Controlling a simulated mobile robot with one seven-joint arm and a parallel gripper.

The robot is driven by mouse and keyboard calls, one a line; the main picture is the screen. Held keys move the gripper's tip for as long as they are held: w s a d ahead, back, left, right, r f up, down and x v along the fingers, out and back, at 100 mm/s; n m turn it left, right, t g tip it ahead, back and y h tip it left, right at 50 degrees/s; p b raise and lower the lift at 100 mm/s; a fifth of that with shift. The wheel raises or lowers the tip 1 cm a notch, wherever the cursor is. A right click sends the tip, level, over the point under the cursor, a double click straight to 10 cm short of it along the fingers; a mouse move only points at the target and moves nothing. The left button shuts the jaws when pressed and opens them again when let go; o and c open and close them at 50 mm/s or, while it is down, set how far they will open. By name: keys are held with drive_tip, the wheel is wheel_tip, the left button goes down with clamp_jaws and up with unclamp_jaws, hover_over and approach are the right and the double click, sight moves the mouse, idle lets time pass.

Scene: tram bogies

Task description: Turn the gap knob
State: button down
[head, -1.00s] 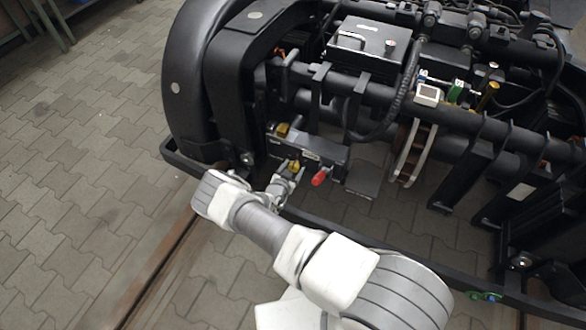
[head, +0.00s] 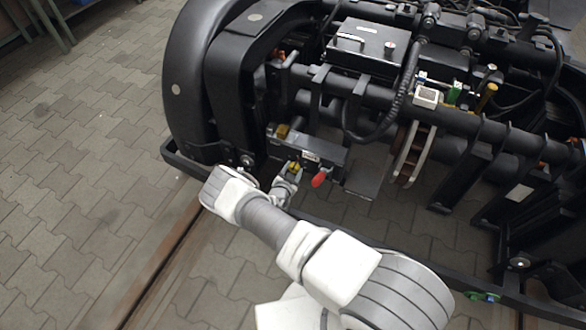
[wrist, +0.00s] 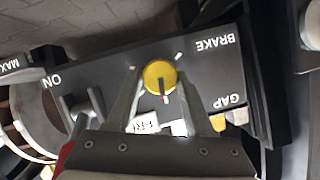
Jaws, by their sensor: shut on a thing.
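The yellow round gap knob (wrist: 159,77) sits on the dark control box (wrist: 110,70), its dark pointer line running down in the wrist view. In the wrist view, white tick marks lie around it, with the words BRAKE and GAP to its right. My gripper (wrist: 160,84) is shut on the knob, one finger on each side. In the head view, the knob (head: 294,167) shows small at the front of the box (head: 322,152), with my gripper (head: 289,175) on it. A paper label below the knob is partly covered by my gripper.
A red handle (head: 319,180) sticks out of the box just right of my gripper. A switch (wrist: 84,105) beside ON stands left of the fingers. The dark bogie frame (head: 390,105) surrounds the box. Paved floor (head: 80,150) lies open to the left.

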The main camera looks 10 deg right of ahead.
drive_tip(key=shift+s+d+m+t+y+p, duration=0.15)
drive_tip(key=shift+m+t+y+p, duration=0.25)
drive_tip(key=shift+m, duration=0.6)
drive_tip(key=m, duration=0.1)
drive_tip(key=m+t+y, duration=0.1)
drive_tip(key=shift+f+m, duration=0.2)
drive_tip(key=shift+m, duration=0.1)
drive_tip(key=shift+f+m+t+b, duration=0.1)
drive_tip(key=shift+m+t+b, duration=0.45)
drive_tip(key=shift+m+t, duration=0.6)
drive_tip(key=shift+m+y, duration=0.3)
drive_tip(key=shift+m, duration=0.05)
drive_tip(key=shift+c, duration=1.5)
unclamp_jaws()
drive_tip(key=shift+s, duration=0.2)
